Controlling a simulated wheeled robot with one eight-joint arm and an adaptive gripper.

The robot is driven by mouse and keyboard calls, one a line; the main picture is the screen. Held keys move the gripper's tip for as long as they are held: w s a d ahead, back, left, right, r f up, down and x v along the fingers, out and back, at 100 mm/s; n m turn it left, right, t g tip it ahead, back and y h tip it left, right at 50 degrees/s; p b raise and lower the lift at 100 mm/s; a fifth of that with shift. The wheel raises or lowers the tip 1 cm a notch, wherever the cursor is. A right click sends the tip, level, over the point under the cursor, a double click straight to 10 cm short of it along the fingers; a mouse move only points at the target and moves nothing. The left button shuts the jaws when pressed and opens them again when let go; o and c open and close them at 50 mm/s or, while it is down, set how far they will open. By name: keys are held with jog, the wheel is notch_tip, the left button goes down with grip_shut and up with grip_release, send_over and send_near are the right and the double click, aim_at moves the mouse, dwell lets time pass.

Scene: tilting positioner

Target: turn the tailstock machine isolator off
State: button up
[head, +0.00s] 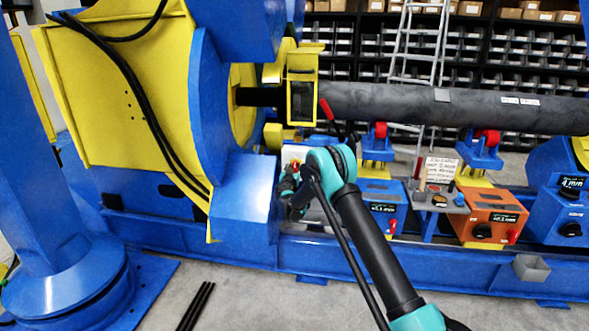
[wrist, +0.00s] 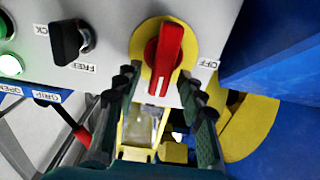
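A red isolator handle (wrist: 165,57) sits on a yellow disc (wrist: 137,44) on a light grey panel in the wrist view. The handle's long axis is close to upright in the picture, and an upside-down OFF label (wrist: 208,64) is to its right. My gripper (wrist: 157,86) is open, with one dark finger on each side of the handle's lower end. I cannot tell whether either finger touches it. In the head view, my gripper (head: 289,190) is at the small white panel (head: 293,154), and my arm partly hides the panel.
On the same panel are a black FREE selector (wrist: 72,41) and lit green buttons (wrist: 11,65). A big blue and yellow positioner (head: 120,85) stands left. A long dark shaft (head: 430,105) runs right, above orange and blue control boxes (head: 490,213). Floor in front is mostly clear.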

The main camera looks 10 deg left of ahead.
jog(key=shift+c, duration=0.4)
grip_shut()
jog(key=shift+n, duration=0.4)
jog(key=shift+a+f+n, duration=0.35)
jog(key=shift+n, duration=2.5)
jog(key=shift+a+f+n, duration=0.3)
jog(key=shift+f+n, duration=0.05)
jog(key=shift+n, duration=2.55)
jog(key=shift+a+f+n, duration=0.35)
jog(key=shift+n, duration=2.5)
